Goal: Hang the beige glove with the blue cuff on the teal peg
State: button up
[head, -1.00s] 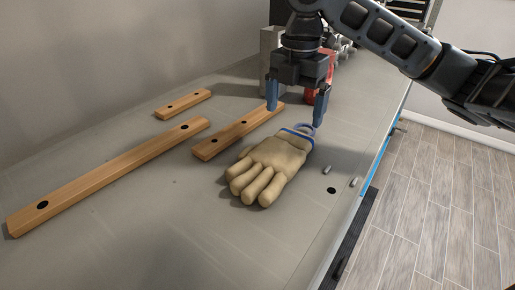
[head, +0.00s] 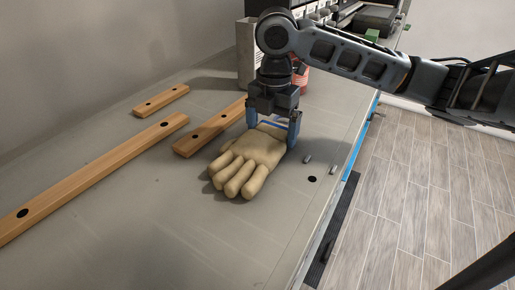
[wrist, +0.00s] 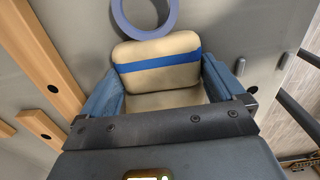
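The beige glove (head: 246,163) lies flat on the grey bench, its fingers toward the camera. Its cuff has a blue band, seen clearly in the wrist view (wrist: 158,63). A blue-violet loop (wrist: 171,24) sits past the cuff end in the wrist view. My gripper (head: 273,138) points down over the cuff, with one blue finger on each side of it. The fingers stand wide apart; little gap shows between them and the cuff, and I cannot tell whether they touch it. I see no teal peg in either view.
Several wooden strips with dark holes, such as the long one (head: 105,172), lie left of the glove. A grey upright block (head: 246,52) and a red container (head: 300,76) stand behind my gripper. Small metal pins (head: 307,158) lie right. The front of the bench is clear.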

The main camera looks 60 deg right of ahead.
jog(key=c, duration=0.6)
jog(key=shift+r, duration=0.15)
jog(key=shift+r, duration=0.25)
jog(key=r, duration=0.2)
jog(key=r+b, duration=0.1)
jog(key=shift+s+r, duration=0.25)
jog(key=shift+r, duration=0.05)
jog(key=s+r+b, duration=0.1)
jog(key=s+r, duration=0.5)
jog(key=s, duration=0.5)
jog(key=shift+d+r, duration=0.25)
jog(key=shift+r, duration=0.1)
jog(key=shift+s, duration=0.1)
